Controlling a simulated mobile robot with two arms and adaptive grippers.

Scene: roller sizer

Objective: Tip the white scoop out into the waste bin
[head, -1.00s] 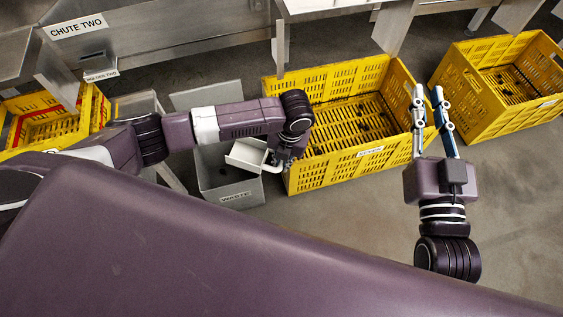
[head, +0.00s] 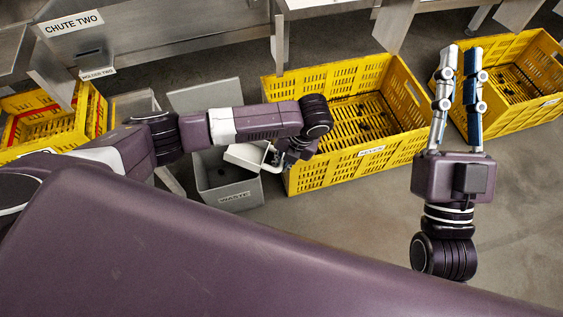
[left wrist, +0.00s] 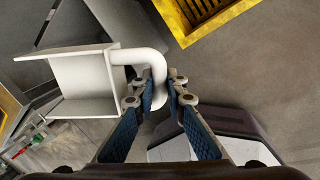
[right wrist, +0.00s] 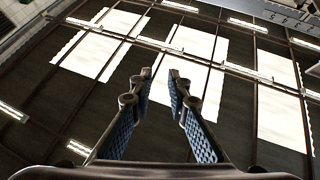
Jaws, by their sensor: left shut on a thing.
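The white scoop (head: 243,156) is in my left gripper (head: 276,158), over the rim of the grey waste bin (head: 235,193). In the left wrist view the scoop (left wrist: 85,78) is a white box shape with a bent handle (left wrist: 152,62). The fingers of the left gripper (left wrist: 161,85) are shut around the handle. The scoop's contents cannot be made out. The bin's upper part is partly hidden by my left arm and the scoop. My right gripper (head: 461,52) is open and empty, raised at the right; it also shows empty in the right wrist view (right wrist: 160,80).
A large yellow crate (head: 335,177) stands close to the right of the bin. Another yellow crate (head: 530,118) is at the right and one (head: 60,145) at the left. Floor in front of the crates is clear.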

